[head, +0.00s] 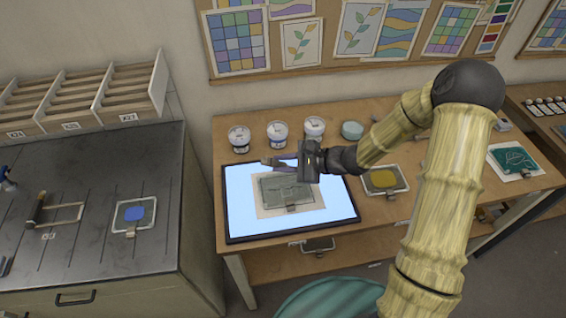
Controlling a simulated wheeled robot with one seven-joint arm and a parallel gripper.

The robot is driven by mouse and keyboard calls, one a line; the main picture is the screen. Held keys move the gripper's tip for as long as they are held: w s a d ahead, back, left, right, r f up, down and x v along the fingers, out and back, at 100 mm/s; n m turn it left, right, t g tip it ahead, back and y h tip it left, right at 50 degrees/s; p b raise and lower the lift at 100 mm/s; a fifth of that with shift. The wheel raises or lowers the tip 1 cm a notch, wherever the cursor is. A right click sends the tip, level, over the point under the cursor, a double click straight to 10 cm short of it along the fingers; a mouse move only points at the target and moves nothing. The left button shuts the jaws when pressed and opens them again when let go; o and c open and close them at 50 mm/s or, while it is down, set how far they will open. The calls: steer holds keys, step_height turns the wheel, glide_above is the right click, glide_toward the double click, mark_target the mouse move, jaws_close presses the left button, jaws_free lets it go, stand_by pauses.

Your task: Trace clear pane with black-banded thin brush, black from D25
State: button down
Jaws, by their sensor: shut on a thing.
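A grey-green see-through pane (275,192) lies over a beige sheet (262,208) on the lit panel (240,215). A small dark tab shows at the pane's front edge. My gripper (270,162) is over the back part of the panel, just behind the pane, with its fingers pointing left. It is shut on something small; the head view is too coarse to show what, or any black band.

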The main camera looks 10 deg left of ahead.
step_height(320, 180, down, 4)
steer(key=d, duration=0.3)
steer(key=s+a+b, duration=0.3)
steer(key=a+b, duration=0.6)
steer(key=a, duration=0.2)
steer(key=shift+s+f, duration=0.15)
steer(key=shift+f, duration=0.3)
steer(key=shift+d+r, duration=0.1)
steer(key=shift+d, duration=0.05)
steer(key=shift+b, duration=0.6)
steer(key=shift+f+b, duration=0.25)
steer(key=shift+b, duration=0.5)
steer(key=shift+s, duration=0.1)
stand_by(0.4)
